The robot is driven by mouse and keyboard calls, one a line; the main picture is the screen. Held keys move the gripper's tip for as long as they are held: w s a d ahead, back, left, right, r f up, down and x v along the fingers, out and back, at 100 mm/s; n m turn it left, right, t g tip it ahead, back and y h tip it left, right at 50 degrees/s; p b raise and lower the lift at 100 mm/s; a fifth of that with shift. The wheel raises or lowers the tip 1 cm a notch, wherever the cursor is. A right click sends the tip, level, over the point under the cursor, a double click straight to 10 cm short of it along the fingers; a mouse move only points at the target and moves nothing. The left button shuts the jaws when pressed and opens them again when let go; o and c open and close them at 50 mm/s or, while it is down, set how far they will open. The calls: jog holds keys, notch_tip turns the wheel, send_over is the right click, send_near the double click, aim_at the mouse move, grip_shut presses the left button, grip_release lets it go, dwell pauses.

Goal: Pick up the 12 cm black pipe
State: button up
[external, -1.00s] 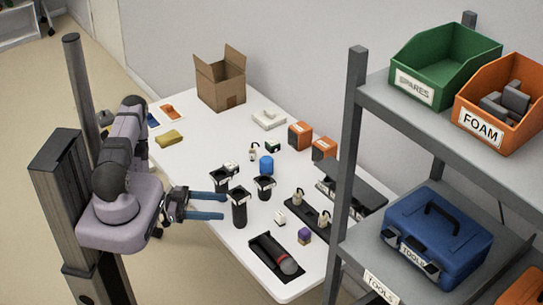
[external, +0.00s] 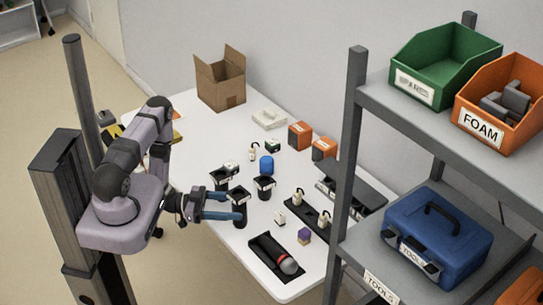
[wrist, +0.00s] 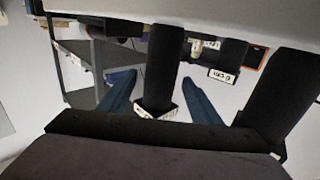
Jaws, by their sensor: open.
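Several black pipes stand upright in a cluster on the white table. The front pipe (external: 238,193) is nearest my gripper (external: 240,207). In the wrist view a tall black pipe (wrist: 163,65) stands between my two blue fingers (wrist: 160,82), with a white label at its end. I cannot read that label. My gripper is open, its fingers on either side of that pipe and not closed on it. Another pipe (external: 264,187) is to its right, and one (external: 219,178) is behind left. In the wrist view a shorter pipe (wrist: 221,52) carries a "6 cm" label, and another long pipe (wrist: 280,95) is at right.
A blue cylinder (external: 266,165) stands behind the pipes. A cardboard box (external: 220,82) stands at the back. Grey shelves (external: 352,150) rise at right.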

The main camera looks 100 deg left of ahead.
aim_at(237, 193)
jog(key=shift+w, duration=0.8)
jog(key=c, duration=1.1)
jog(key=shift+c, duration=0.2)
jog(key=shift+r, duration=0.15)
notch_tip(237, 193, up, 10)
jog(key=p, duration=0.8)
